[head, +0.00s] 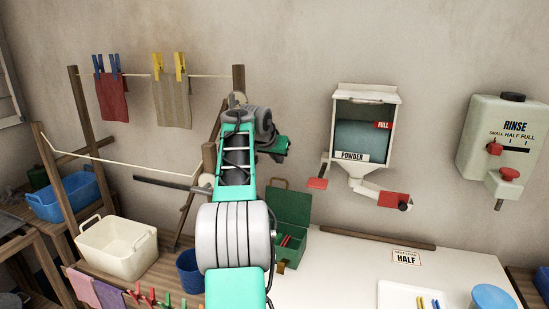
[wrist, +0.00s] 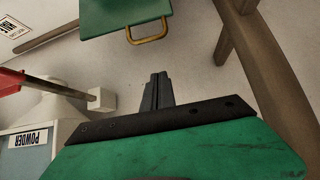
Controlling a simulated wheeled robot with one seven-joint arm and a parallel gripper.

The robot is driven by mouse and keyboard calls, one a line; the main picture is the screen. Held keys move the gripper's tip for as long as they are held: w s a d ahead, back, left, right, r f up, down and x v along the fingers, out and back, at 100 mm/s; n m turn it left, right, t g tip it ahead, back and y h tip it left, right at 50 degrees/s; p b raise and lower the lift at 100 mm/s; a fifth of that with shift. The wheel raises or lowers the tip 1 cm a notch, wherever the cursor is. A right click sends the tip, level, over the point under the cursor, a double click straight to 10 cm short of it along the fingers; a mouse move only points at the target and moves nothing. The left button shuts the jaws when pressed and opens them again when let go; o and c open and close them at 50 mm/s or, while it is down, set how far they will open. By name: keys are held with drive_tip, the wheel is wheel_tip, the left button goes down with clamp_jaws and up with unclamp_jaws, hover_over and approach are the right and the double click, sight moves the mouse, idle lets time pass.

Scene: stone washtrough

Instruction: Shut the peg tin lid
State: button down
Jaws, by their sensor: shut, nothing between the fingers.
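The peg tin (head: 293,252) is a green box on the white worktop, just right of my arm, with red pegs showing inside. Its green lid (head: 291,206) stands up open at the back, with a brass handle on its edge. In the wrist view the lid (wrist: 115,17) shows at the top, with its brass handle (wrist: 148,36) toward my fingers. My gripper (wrist: 157,92) is shut and empty, apart from the handle. In the head view my gripper (head: 284,146) is above the tin, left of the powder dispenser. My arm may hide the tin's left side.
The powder dispenser (head: 365,103) with red levers hangs on the wall to the right. A wooden strip (head: 365,237) runs along the worktop's back. A cream basket (head: 117,250) and dark blue bucket (head: 190,272) stand left. A white tray (head: 395,293) lies front right. Wooden posts (wrist: 228,40) are near in the wrist view.

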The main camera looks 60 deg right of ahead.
wheel_tip(320, 180, down, 5)
drive_tip(key=shift+a+f, duration=0.1)
drive_tip(key=shift+f, duration=0.1)
idle(0.3)
drive_tip(key=shift+r, duration=0.1)
drive_tip(key=shift+s+b, duration=0.1)
drive_tip(key=shift+b, duration=0.5)
